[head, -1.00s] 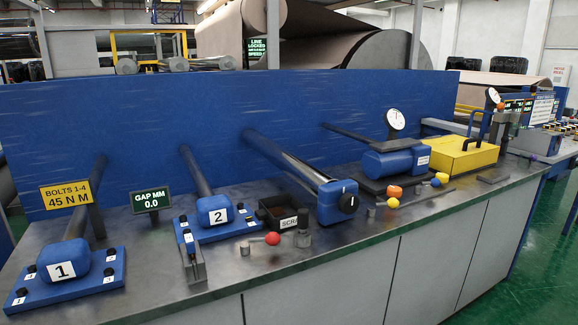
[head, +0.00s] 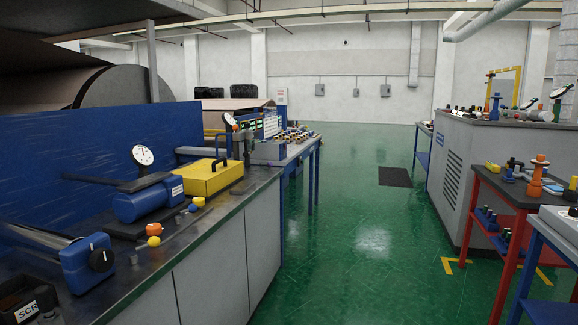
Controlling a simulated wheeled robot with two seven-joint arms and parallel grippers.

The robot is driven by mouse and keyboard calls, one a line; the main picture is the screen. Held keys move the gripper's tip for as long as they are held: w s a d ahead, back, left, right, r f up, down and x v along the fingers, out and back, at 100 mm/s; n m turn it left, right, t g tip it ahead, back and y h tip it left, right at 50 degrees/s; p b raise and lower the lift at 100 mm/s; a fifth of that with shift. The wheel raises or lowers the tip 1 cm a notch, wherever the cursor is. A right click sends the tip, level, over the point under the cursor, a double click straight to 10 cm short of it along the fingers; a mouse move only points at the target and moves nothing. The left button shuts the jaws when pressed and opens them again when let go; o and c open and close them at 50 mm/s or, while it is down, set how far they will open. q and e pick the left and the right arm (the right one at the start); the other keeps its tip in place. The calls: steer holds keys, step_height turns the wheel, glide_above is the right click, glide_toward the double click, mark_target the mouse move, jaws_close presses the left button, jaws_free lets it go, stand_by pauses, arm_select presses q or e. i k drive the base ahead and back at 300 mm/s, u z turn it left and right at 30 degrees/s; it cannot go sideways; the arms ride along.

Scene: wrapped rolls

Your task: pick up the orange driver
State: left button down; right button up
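An upright orange tool (head: 537,177), which looks like the orange driver, stands on top of a red-framed cart (head: 490,176) at the right side of the head view. It has a thick lower body, a narrower neck and a flared disc near the top. Neither of my grippers is in view, and nothing is seen touching the orange tool.
A long grey bench (head: 209,227) at left carries a blue cylinder unit (head: 148,201), a yellow case (head: 207,178) and a dial gauge (head: 143,156). A grey cabinet (head: 459,160) stands behind the cart. The green floor (head: 363,240) between them is open.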

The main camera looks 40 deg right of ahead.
mark_target(539, 166)
steer(key=z, duration=1.9)
steer(key=i, duration=3.7)
steer(key=z, duration=1.15)
